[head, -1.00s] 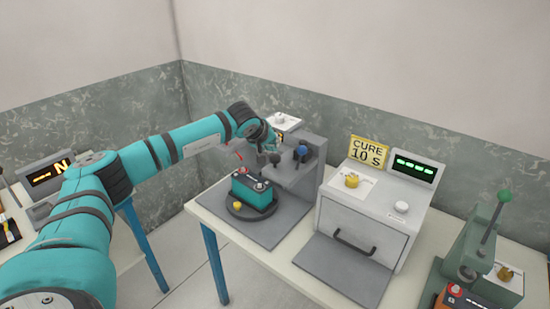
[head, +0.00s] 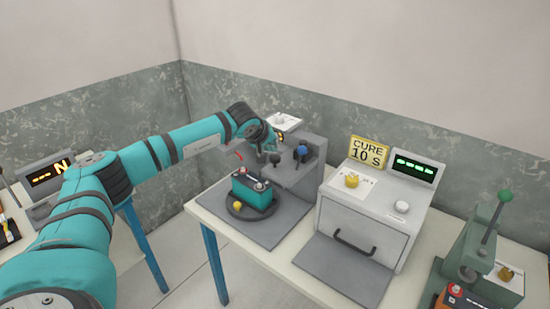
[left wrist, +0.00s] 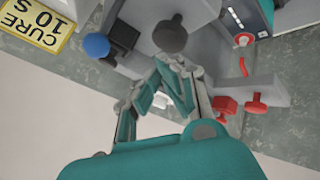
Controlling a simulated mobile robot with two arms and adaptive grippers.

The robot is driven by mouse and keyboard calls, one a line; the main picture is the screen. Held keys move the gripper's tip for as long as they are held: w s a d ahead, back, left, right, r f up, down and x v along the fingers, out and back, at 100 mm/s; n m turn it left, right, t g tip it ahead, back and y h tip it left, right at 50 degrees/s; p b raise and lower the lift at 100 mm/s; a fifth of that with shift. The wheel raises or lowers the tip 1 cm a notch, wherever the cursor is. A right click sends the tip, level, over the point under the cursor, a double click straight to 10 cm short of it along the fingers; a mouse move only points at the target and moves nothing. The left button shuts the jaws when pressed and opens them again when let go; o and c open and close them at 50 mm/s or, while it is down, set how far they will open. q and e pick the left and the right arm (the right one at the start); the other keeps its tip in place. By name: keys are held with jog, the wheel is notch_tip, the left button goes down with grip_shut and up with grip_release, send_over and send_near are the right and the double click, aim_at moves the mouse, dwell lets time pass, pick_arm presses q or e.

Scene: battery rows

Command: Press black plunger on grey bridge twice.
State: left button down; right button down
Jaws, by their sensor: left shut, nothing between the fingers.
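The grey bridge (head: 312,147) stands over the back of a grey base plate on the table. The black plunger (head: 274,158) is a dark round knob at the bridge's left part; in the left wrist view (left wrist: 170,34) it lies just beyond the fingertips. My left gripper (head: 270,145) is shut and empty, close above the plunger; its fingertips also show in the left wrist view (left wrist: 168,68). I cannot tell whether they touch it. A teal battery (head: 254,190) sits on a dark round turntable (head: 238,213) below. My right gripper is not in view.
A blue knob (head: 300,153) stands on the bridge right of the plunger. Red parts (left wrist: 227,104) show beside the fingers. A white curing oven (head: 368,215) stands at the right, then a green lever press (head: 480,255). Grey base plate around the turntable is clear.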

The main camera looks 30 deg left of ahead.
aim_at(273, 157)
pick_arm(q)
jog(key=shift+f, duration=0.35)
jog(key=shift+s+f+b, duration=0.1)
jog(key=shift+f+b, duration=1)
jog(key=shift+f, duration=0.05)
dwell(0.8)
dwell(0.4)
jog(key=shift+r+p, duration=0.95)
jog(key=shift+r, duration=0.6)
jog(key=shift+r, duration=0.1)
jog(key=shift+r+p, duration=1.55)
jog(key=shift+r, duration=0.9)
jog(key=shift+d+f, duration=0.1)
